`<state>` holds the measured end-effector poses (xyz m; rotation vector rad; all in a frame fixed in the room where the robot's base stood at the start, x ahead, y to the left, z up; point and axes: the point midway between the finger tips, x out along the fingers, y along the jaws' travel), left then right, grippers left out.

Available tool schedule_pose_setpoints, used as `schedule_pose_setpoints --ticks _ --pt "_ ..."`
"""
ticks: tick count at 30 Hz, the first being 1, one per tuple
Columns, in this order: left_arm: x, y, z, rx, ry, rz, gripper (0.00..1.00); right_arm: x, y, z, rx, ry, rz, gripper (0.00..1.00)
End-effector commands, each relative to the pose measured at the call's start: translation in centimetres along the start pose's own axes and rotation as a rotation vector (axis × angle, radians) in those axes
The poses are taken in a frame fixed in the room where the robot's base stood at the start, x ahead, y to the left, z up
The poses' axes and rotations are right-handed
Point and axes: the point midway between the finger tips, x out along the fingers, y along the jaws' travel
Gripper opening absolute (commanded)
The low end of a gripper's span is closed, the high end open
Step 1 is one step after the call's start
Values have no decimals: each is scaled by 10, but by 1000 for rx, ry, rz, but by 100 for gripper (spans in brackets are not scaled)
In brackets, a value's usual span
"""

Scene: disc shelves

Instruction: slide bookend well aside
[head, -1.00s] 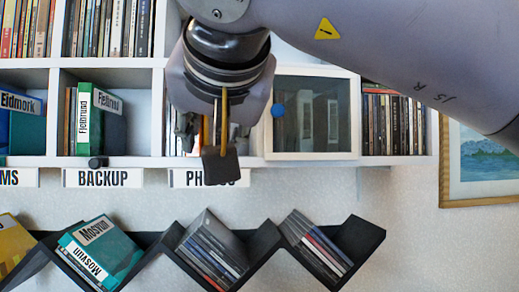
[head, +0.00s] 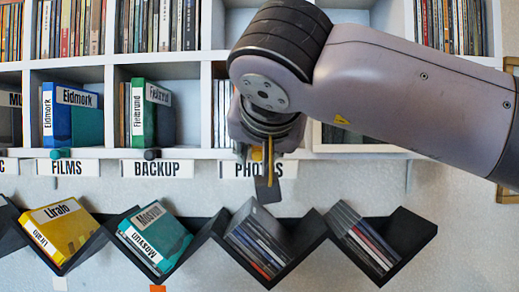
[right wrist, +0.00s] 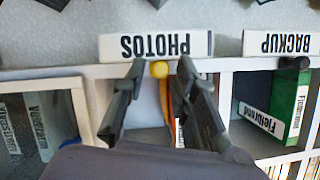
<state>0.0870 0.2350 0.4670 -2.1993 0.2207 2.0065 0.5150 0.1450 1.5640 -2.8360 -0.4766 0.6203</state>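The PHOTOS label (head: 252,169) is on the shelf edge, with its compartment above it. In the right wrist view a yellow knob (right wrist: 160,69) sits by the PHOTOS label (right wrist: 156,46), in front of an upright yellow strip. It looks like the bookend's knob, but most of the bookend is hidden. My right gripper (head: 267,182) is in front of the PHOTOS compartment. In the right wrist view its fingers (right wrist: 161,72) are apart, one on each side of the knob, with small gaps. My left gripper is out of view.
The BACKUP compartment holds a green Fjellbrand binder (head: 145,115); a dark knob (head: 152,154) is at its front edge. A black zigzag rack (head: 205,243) with tilted cases hangs below. A glass-fronted box (right wrist: 38,125) flanks PHOTOS.

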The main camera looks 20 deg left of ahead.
Motion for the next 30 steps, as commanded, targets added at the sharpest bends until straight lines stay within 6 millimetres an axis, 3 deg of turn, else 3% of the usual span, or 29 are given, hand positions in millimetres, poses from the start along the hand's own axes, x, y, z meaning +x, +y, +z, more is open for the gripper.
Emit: schedule_pose_setpoints --ticks 11,27,30 --pt "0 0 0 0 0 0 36 0 0 0 0 0 0 0" --pt "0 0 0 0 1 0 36 0 0 -1 0 1 0 0" --pt "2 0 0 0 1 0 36 -1 8 -3 3 2 1 0"
